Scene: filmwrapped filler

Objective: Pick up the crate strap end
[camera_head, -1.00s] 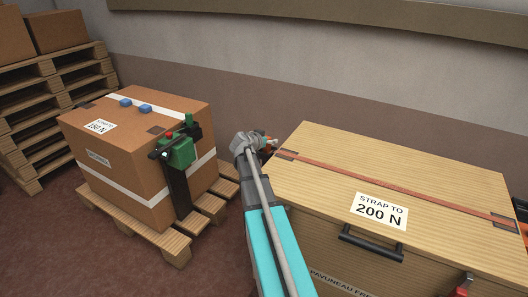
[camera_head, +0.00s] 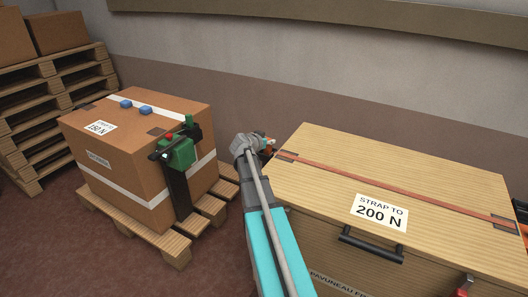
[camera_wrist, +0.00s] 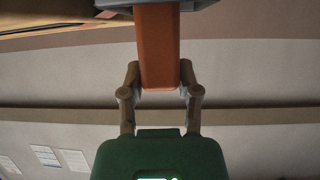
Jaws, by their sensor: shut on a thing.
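The orange crate strap (camera_head: 400,190) lies across the top of the wooden crate (camera_head: 320,190) and passes over its left edge. In the wrist view the flat strap end (camera_wrist: 159,45) comes down between the two fingers of my gripper (camera_wrist: 160,78), which are shut on it. In the head view my gripper (camera_head: 268,144) is just beyond the crate's left edge, partly hidden by my own wrist. The crate's label reads "STRAP TO 200 N".
A brown carton (camera_head: 140,165) with white straps and a green tool (camera_head: 180,153) stands on a pallet to the left. Stacked pallets (camera_head: 55,105) stand further back. A wall (camera_head: 330,60) is behind. A narrow gap separates carton and crate.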

